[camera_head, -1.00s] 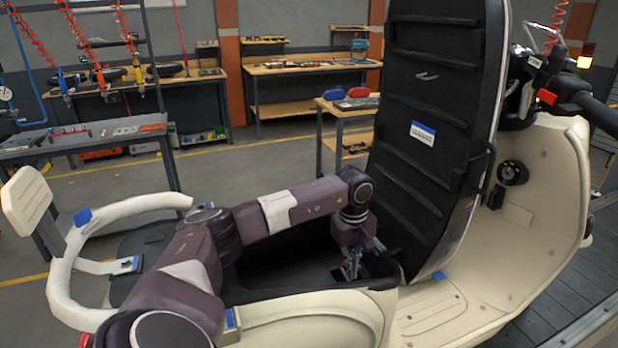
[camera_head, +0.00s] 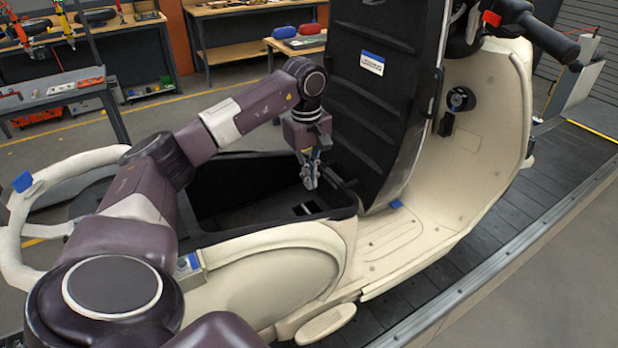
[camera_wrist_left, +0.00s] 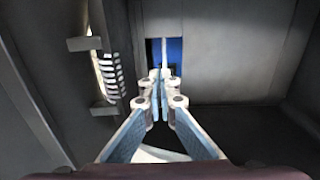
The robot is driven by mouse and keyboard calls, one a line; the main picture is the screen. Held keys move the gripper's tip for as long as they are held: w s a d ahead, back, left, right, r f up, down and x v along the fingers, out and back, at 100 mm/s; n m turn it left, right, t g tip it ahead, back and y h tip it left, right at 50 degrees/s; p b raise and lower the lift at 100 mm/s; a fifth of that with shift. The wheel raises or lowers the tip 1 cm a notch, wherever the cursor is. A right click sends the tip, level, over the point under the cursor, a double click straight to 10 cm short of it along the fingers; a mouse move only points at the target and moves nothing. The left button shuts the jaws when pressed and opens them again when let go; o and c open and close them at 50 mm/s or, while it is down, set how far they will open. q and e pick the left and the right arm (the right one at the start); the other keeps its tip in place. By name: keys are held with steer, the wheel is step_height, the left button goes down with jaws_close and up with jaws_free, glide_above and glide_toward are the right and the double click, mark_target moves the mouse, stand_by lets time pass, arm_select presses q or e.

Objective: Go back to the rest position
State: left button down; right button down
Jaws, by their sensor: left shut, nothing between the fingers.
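My left gripper (camera_head: 310,172) points down over the open under-seat compartment of a cream scooter (camera_head: 290,255). Its fingers are shut with nothing between them. In the left wrist view the gripper (camera_wrist_left: 160,78) shows its fingertips together, with a blue patch (camera_wrist_left: 185,57) beyond them and grey compartment walls around. The black seat (camera_head: 385,90) stands raised just right of the gripper, with a white and blue label (camera_head: 372,63) on it. My right gripper is not in view.
The cream rear rail (camera_head: 75,165) curves at the left. A handlebar (camera_head: 530,28) is at the upper right. Workbenches (camera_head: 255,50) stand at the back. The slat conveyor (camera_head: 500,215) runs along the right, with bare floor beside it.

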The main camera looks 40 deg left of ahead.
arm_select(q)
steer(key=shift+r, duration=1.3)
